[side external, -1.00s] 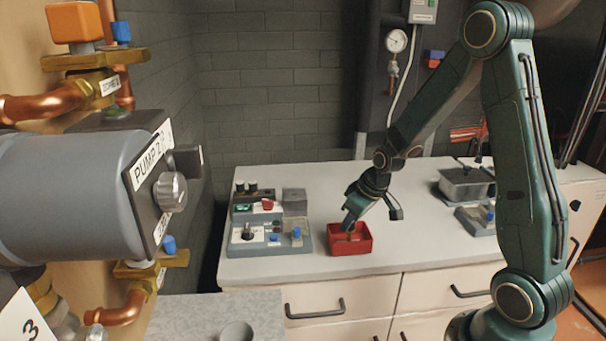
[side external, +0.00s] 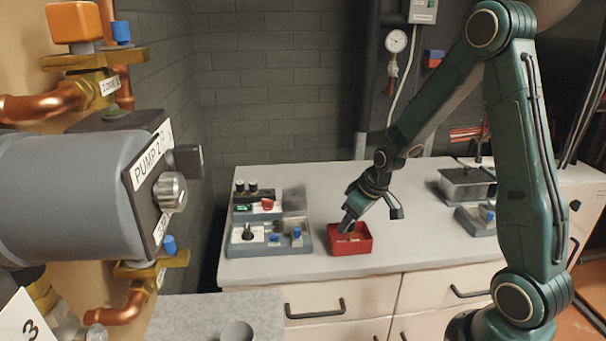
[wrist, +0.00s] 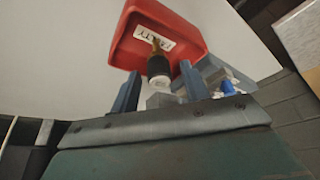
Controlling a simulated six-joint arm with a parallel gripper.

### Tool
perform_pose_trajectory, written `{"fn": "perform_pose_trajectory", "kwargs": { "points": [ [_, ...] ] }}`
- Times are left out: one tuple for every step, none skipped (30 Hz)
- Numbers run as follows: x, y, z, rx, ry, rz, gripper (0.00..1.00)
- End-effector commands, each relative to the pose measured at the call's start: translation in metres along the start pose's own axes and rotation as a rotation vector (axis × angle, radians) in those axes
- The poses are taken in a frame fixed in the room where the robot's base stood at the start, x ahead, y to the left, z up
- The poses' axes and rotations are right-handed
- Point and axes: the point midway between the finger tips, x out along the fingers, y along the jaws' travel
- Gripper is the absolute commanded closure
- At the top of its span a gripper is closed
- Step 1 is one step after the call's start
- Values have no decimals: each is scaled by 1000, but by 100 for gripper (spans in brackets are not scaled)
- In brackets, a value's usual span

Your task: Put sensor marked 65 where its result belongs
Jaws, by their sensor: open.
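A red tray (side external: 362,246) stands on the bench; in the wrist view (wrist: 190,30) its label reads FAULTY. A sensor (wrist: 158,68) with a brass tip, dark body and pale end is at the tray, its tip over the label. I cannot read a number on it. My gripper (side external: 347,224) is just above the tray, tilted. In the wrist view its two fingers (wrist: 158,88) are apart, one on each side of the sensor, with gaps visible. Whether the sensor rests on the tray floor is hard to tell.
A grey test unit (side external: 262,250) with a knob and blue parts stands left of the tray, a grey rack (side external: 240,208) behind it. A clear-sided bin (side external: 466,188) and another grey unit (side external: 478,222) are at right. Pump 2 (side external: 75,185) fills the left foreground. The bench middle is clear.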

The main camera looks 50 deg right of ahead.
Motion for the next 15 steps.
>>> {"fn": "perform_pose_trajectory", "kwargs": {
  "points": [
    [-3,0,0,0,2,1,54],
    [-5,0,0,0,2,1,54],
    [-8,0,0,1,2,1,54],
    [-10,0,0,1,3,1,54],
    [-13,0,0,1,3,1,54],
    [-16,1,0,1,3,1,54],
    [-19,1,0,1,3,2,54],
    [-23,1,0,1,4,2,54],
    [-27,1,0,1,3,2,54],
    [-30,1,-1,1,4,2,54],
    [-34,1,-1,0,4,2,54],
    [-39,0,-1,0,4,1,54],
    [-42,0,-1,0,4,1,54],
    [-46,0,-1,0,4,1,54],
    [-50,0,0,0,4,1,54]
  ]
}}
